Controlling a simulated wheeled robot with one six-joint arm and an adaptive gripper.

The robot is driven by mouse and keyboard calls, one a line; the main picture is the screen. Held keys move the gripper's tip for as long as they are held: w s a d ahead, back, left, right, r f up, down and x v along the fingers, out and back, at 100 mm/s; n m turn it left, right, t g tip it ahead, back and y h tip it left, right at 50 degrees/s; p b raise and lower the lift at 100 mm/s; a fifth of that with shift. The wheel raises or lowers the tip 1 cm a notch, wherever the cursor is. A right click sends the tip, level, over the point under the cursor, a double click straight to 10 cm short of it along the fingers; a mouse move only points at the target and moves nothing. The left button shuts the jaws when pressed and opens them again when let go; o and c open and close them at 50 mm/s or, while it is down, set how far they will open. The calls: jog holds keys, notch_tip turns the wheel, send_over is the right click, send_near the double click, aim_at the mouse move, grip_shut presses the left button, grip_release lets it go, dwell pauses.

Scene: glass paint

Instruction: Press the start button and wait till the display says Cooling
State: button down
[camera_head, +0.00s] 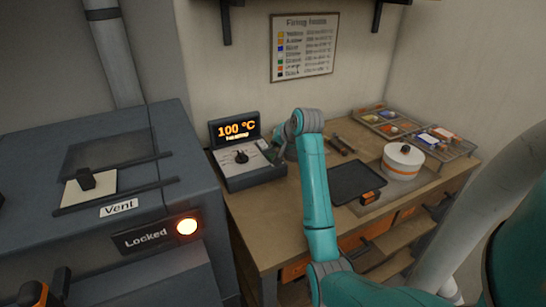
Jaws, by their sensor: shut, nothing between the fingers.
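The control box (249,179) stands at the left end of the wooden workbench. Its upright display (235,129) glows orange and reads 100 °C, with a smaller word below that looks like "heating". A black knob (241,157) sits on its light front panel. The start button cannot be made out; the right part of the panel is partly covered by my gripper. My gripper (272,157) is shut and empty at the right side of the panel, at the end of my teal arm. Whether it touches the panel cannot be told.
At left is a grey kiln (190,270) with a "Vent" label, a "Locked" sign (140,237) and a lit orange lamp (187,226). The bench holds a dark tray (352,178), a white round pot (402,163) and sorting trays (455,148). A firing chart (304,47) hangs behind.

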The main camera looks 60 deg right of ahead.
jog(key=shift+r, duration=1.85)
jog(key=shift+a, duration=0.1)
